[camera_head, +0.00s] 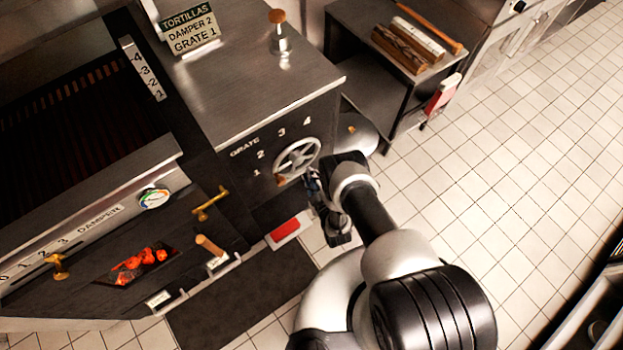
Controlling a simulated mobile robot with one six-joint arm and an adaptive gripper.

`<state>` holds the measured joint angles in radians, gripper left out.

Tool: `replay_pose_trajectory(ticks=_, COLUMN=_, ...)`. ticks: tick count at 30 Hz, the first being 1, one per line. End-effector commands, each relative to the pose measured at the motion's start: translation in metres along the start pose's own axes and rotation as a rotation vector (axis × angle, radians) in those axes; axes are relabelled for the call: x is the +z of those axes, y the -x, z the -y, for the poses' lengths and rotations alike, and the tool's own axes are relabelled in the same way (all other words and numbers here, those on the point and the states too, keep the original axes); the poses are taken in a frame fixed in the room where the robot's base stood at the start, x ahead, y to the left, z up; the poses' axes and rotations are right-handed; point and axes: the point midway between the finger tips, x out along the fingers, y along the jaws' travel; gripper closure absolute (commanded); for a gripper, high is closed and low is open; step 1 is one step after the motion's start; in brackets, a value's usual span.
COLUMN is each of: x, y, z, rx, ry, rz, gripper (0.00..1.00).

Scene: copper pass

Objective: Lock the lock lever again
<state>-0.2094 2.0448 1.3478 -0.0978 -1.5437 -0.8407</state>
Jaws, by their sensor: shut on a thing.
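My gripper (312,185) is at the lower right of the spoked grate wheel (297,157), on the dark front of the steel cabinet. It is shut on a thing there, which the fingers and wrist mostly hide. I cannot tell whether that is the wheel's rim or a small lever beside it. An orange-brown knob (281,181) shows at the wheel's lower left, just left of the fingers. No lever readable as the lock lever shows clearly. A wooden-handled lever (209,245) stands further left, low by the oven front, above a small white label.
A red and white plate (285,230) is low below the wheel. A brass handle (210,203) and gauge (154,198) are on the oven front, above glowing coals (140,265). A side table (375,85) holds logs behind my arm.

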Motion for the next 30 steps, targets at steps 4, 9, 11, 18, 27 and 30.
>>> replay_pose_trajectory(ticks=4, x=-0.0037, y=0.0020, z=-0.0026, rx=0.020, ry=0.056, rz=0.000, gripper=1.00)
replay_pose_trajectory(ticks=9, x=-0.0060, y=0.0027, z=-0.0048, rx=0.036, ry=0.092, rz=-0.001, gripper=1.00)
replay_pose_trajectory(ticks=11, x=-0.0063, y=0.0029, z=-0.0053, rx=0.039, ry=0.098, rz=-0.001, gripper=1.00)
replay_pose_trajectory(ticks=18, x=-0.0071, y=0.0028, z=-0.0061, rx=0.043, ry=0.105, rz=-0.003, gripper=1.00)
replay_pose_trajectory(ticks=27, x=-0.0076, y=0.0025, z=-0.0065, rx=0.044, ry=0.105, rz=-0.004, gripper=0.72)
replay_pose_trajectory(ticks=30, x=-0.0073, y=0.0025, z=-0.0064, rx=0.044, ry=0.104, rz=-0.003, gripper=0.65)
